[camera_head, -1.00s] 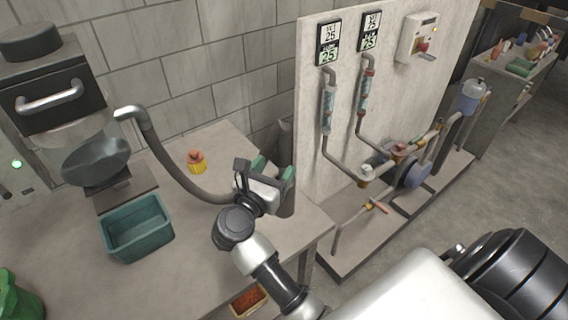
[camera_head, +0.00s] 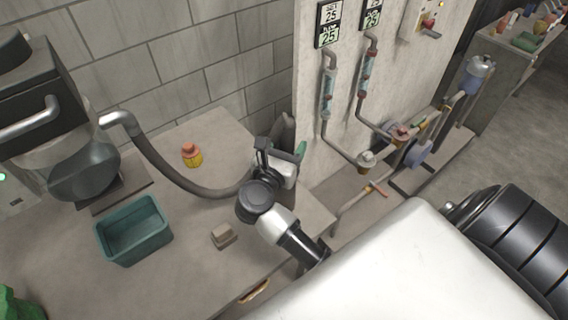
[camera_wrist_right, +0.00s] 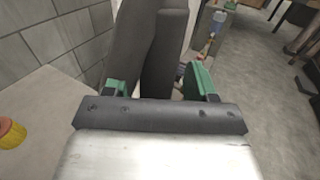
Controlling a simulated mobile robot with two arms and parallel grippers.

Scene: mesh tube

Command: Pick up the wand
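The wand (camera_head: 288,132) looks like the dark grey upright tube at the table's right end, beside the wall panel; a grey hose (camera_head: 165,165) runs towards it from the machine. My right gripper (camera_head: 284,157) is at the wand and hides its lower part. In the right wrist view, the gripper (camera_wrist_right: 155,88) has its two green fingers wide apart. Two dark grey tube shapes, probably the wand (camera_wrist_right: 168,50) and its holder or hose, stand between and beyond them. I cannot tell whether the fingers touch them. My left gripper is not in view.
A teal bin (camera_head: 135,230), a small brown block (camera_head: 223,236) and a yellow-and-orange container (camera_head: 192,155) are on the table (camera_head: 190,275). A dark machine (camera_head: 45,95) stands at the left. The pipe panel (camera_head: 335,120) is close to the right of the gripper.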

